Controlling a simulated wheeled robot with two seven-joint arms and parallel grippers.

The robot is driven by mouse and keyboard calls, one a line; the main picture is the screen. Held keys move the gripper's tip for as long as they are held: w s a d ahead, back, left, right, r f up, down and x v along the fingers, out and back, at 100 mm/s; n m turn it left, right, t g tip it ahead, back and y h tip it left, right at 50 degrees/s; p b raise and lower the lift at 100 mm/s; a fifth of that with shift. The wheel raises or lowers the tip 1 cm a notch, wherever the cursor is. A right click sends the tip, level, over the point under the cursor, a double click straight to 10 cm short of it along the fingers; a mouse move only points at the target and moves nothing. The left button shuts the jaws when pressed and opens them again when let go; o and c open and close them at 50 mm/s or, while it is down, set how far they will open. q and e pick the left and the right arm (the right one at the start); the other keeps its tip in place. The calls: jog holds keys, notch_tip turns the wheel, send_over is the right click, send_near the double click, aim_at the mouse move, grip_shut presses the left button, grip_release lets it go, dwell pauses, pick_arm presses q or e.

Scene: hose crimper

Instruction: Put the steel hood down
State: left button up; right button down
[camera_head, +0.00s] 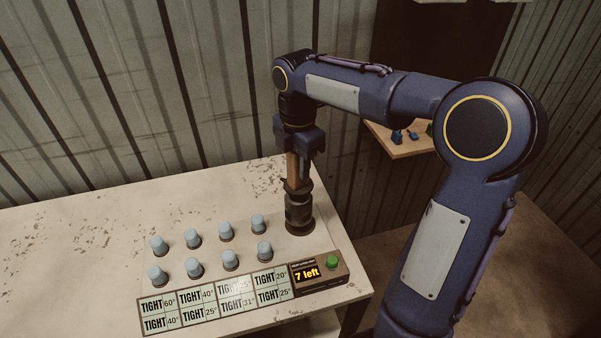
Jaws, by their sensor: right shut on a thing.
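The steel hood (299,211) is a dark, stepped cylinder with a brown upright handle (292,169). It is upright at the right end of the table, right of the rows of pale blue caps. Its base appears to be at the tabletop; I cannot tell whether a small gap is under it. My right gripper (300,156) points down from above and is shut on the handle. The fingers partly hide the handle's top. My left gripper is not in view.
Several pale blue caps (225,231) stand in two rows on the white table (80,235). In front are "TIGHT" label panels (216,298) and a box with a "7 left" display (306,272) and green button (333,262). The table's left part is clear. A wooden shelf (408,147) holds small items behind.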

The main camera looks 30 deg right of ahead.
aim_at(298, 185)
jog(key=shift+w+d+f, duration=0.1)
jog(key=shift+d+f, duration=0.1)
jog(key=shift+f, duration=0.05)
jog(key=shift+w+d+f, duration=0.1)
jog(key=shift+d+f, duration=0.05)
jog(key=shift+f, duration=1.65)
jog(key=shift+f, duration=0.2)
jog(key=c, duration=1.1)
grip_release()
